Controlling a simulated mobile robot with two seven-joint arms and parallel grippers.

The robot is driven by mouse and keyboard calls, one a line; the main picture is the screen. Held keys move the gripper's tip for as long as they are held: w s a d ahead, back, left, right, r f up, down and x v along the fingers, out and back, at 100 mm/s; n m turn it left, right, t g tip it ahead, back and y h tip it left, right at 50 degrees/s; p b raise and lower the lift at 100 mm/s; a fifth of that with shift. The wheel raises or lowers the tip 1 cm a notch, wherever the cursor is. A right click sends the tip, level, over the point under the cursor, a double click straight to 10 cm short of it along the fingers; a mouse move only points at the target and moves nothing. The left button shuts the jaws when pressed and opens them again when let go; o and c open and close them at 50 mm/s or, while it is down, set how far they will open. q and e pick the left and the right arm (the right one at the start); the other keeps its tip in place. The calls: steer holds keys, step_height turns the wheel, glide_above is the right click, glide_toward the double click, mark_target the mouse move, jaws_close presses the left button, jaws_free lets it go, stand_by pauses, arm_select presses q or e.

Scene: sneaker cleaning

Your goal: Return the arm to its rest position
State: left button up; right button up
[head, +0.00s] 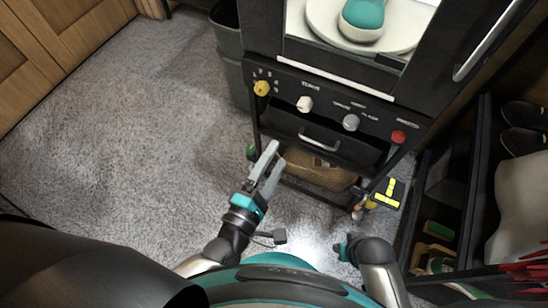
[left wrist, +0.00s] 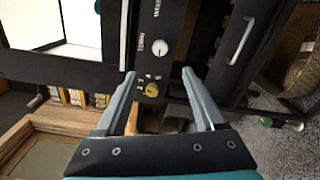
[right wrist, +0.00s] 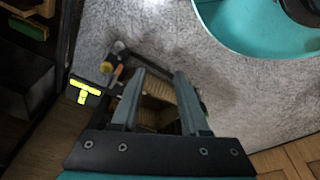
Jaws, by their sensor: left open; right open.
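My left gripper (head: 275,158) is open and empty in front of the black cleaning machine (head: 330,85), by its lower left part. In the left wrist view its spread fingers (left wrist: 158,75) frame the panel with the yellow knob (left wrist: 152,89); nothing is between them. My right gripper (right wrist: 160,76) is open and empty in the right wrist view, pointing over a wicker basket (right wrist: 158,112). In the head view my right arm is low at the right and its fingers are hard to make out. A teal and white sneaker (head: 363,15) sits on the round platform (head: 322,22) in the machine.
The wicker basket (head: 318,170) stands under the machine's drawer (head: 322,140). A black and yellow tool (head: 389,192) hangs at the machine's lower right. A dark shelf (head: 440,200) stands at right, a dark bin (head: 232,60) at left. The carpet (head: 130,110) at left is clear.

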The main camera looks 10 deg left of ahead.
stand_by(0.4)
arm_select(q)
steer(key=s+a+f+m+g+y+p, duration=0.15)
steer(key=s+a+f+m+g, duration=0.3)
steer(key=f, duration=0.55)
steer(key=s+a+f+m+g+y+p, duration=0.1)
steer(key=a+f+m+g+p, duration=0.3)
steer(key=f+m, duration=0.5)
steer(key=s+a+f+m+g+y+p, duration=0.1)
steer(key=s+a+f+m+g+y, duration=0.1)
steer(key=s, duration=0.6)
steer(key=s+a+f+m+g+y+p, duration=0.1)
steer(key=s+a+f+m+g, duration=0.3)
steer(key=s+a+f, duration=0.3)
steer(key=shift+s+a+f+y, duration=0.15)
steer(key=shift+s+a+y, duration=0.2)
steer(key=shift+s+a, duration=0.3)
arm_select(e)
steer(key=s+d+f, duration=0.7)
steer(key=s, duration=0.3)
steer(key=shift+d+h, duration=0.15)
steer(key=shift+h, duration=0.25)
